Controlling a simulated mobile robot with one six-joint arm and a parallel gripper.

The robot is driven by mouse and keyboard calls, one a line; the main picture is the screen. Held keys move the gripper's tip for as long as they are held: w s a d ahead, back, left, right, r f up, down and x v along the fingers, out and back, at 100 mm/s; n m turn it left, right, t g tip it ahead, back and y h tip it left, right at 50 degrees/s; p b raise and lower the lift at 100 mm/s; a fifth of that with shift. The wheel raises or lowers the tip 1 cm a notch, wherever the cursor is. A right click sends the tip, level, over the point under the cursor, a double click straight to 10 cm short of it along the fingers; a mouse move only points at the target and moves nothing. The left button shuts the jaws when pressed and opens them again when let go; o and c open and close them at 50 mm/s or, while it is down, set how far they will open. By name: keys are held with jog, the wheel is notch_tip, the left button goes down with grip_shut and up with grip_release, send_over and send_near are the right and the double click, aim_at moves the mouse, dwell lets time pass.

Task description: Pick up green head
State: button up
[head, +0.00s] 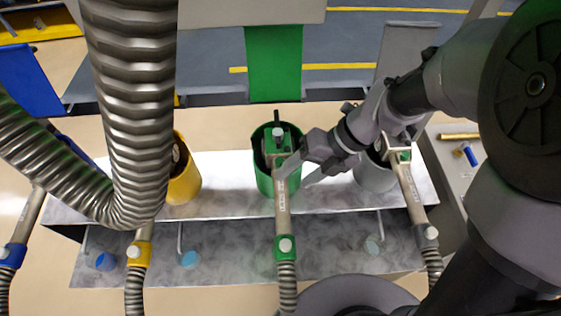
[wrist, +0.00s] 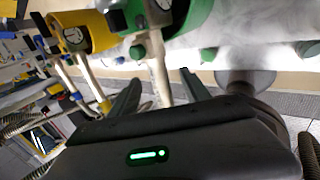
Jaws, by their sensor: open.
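The green head (head: 283,200) is a pale metal tube with a green block at its top and a green collar at its lower end. Its top sits at the green holder (head: 263,180), and a ribbed hose hangs from its collar. My gripper (head: 297,176) reaches in from the right, close to the tube just below the green block. In the wrist view my gripper (wrist: 160,90) is open, and the green head's tube (wrist: 158,72) shows between its fingers. I cannot tell whether either finger touches the tube.
A grey holder (head: 374,177) with a grey head (head: 409,190) stands at right, under my arm. A yellow holder (head: 185,184) stands at left with a yellow head (head: 138,252); a blue head (head: 14,254) is farther left. Thick ribbed hoses (head: 133,110) cross the left side.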

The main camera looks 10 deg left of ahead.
aim_at(285, 183)
jog(key=b+x, duration=0.2)
jog(key=x, duration=0.4)
jog(key=shift+r+b, duration=0.1)
jog(key=shift+b, duration=0.25)
jog(key=shift+a+f, duration=0.25)
jog(key=shift+a, duration=0.05)
jog(key=shift+r, duration=0.1)
grip_shut()
dwell(0.5)
